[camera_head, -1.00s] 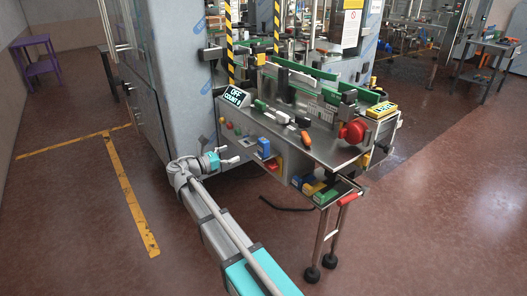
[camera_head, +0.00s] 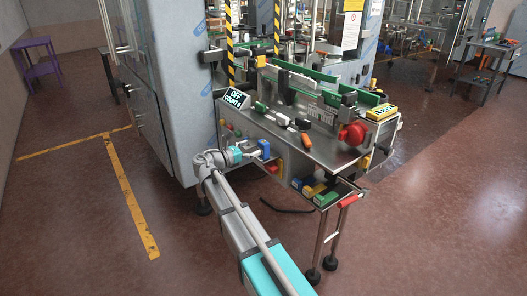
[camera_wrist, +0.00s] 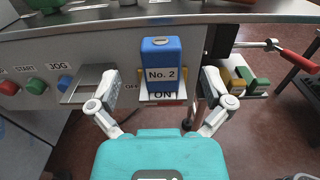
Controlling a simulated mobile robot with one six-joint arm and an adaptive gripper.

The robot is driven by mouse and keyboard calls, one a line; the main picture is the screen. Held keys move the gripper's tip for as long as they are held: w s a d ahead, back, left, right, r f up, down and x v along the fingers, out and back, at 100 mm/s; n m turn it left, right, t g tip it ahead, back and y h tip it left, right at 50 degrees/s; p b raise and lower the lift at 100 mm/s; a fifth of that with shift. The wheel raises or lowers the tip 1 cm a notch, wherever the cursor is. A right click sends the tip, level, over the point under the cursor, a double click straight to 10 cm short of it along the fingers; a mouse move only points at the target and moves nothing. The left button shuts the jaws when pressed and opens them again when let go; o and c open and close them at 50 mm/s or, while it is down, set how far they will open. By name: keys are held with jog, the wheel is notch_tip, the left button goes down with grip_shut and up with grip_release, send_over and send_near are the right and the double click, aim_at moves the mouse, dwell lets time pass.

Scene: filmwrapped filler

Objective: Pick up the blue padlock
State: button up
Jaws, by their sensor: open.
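The blue padlock (camera_wrist: 161,58) is a blue block with a white "No. 2" label. In the wrist view it stands upright at the middle, in front of the machine's panel, on a small plate (camera_wrist: 162,99) marked "ON". My gripper (camera_wrist: 160,95) is open, with one finger on each side of the padlock and a gap showing on both sides. In the head view the padlock (camera_head: 264,148) is at the panel's front, just right of my gripper (camera_head: 254,153). The padlock's rear side is hidden.
Panel buttons sit left of the padlock, including a red one (camera_wrist: 9,87), a green one (camera_wrist: 36,86) and a blue one (camera_wrist: 66,81). A metal bracket (camera_wrist: 88,84) sticks out beside them. Yellow and green blocks (camera_wrist: 250,78) lie on a lower shelf at right. The steel tabletop (camera_wrist: 60,22) overhangs above.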

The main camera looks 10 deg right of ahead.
aim_at(260, 145)
jog(key=shift+d, duration=0.1)
dwell(0.3)
jog(key=shift+f+x, duration=0.15)
jog(key=shift+x, duration=1.1)
jog(key=shift+f+x, duration=0.15)
jog(key=shift+x, duration=1.15)
jog(key=shift+c, duration=0.3)
jog(key=c, duration=1.3)
jog(key=shift+o, duration=0.2)
jog(key=shift+r, duration=0.2)
